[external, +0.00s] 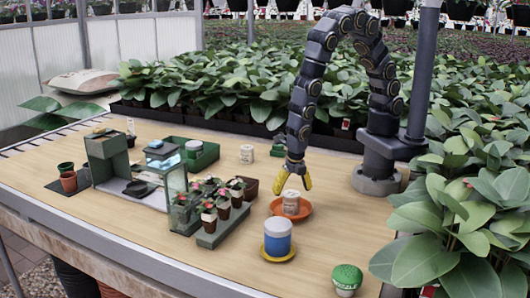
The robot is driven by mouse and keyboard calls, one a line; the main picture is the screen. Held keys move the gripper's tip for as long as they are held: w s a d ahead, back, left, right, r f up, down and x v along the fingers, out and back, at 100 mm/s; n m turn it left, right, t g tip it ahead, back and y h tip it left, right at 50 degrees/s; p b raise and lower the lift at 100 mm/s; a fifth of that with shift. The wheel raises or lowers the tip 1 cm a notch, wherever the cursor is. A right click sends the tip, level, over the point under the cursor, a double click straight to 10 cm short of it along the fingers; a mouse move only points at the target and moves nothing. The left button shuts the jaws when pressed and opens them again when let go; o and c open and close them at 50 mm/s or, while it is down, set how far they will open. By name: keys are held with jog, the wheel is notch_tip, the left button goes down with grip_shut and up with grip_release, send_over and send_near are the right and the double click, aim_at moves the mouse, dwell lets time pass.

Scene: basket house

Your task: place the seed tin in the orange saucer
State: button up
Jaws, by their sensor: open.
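A small pale tin with a label (291,202), which looks like the seed tin, stands upright in the orange saucer (304,212) right of the table's middle. My gripper (293,185) points down just above this tin, with its yellow fingertips spread apart and nothing held between them. Whether a fingertip touches the tin's top cannot be told. A similar pale tin (247,153) stands on the table farther back, left of my gripper. The labels are too small to read.
A blue and white canister (277,238) stands on a yellow saucer (265,253) in front. A green-topped jar (347,277) is at front right. Left are a tray of flowering pots (211,240), a glass case (175,184) and a green box (201,155). Leafy plants (440,215) crowd the right edge.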

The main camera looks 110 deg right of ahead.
aim_at(294, 196)
jog(key=r, duration=0.4)
jog(key=a+r, duration=0.1)
jog(key=r, duration=0.2)
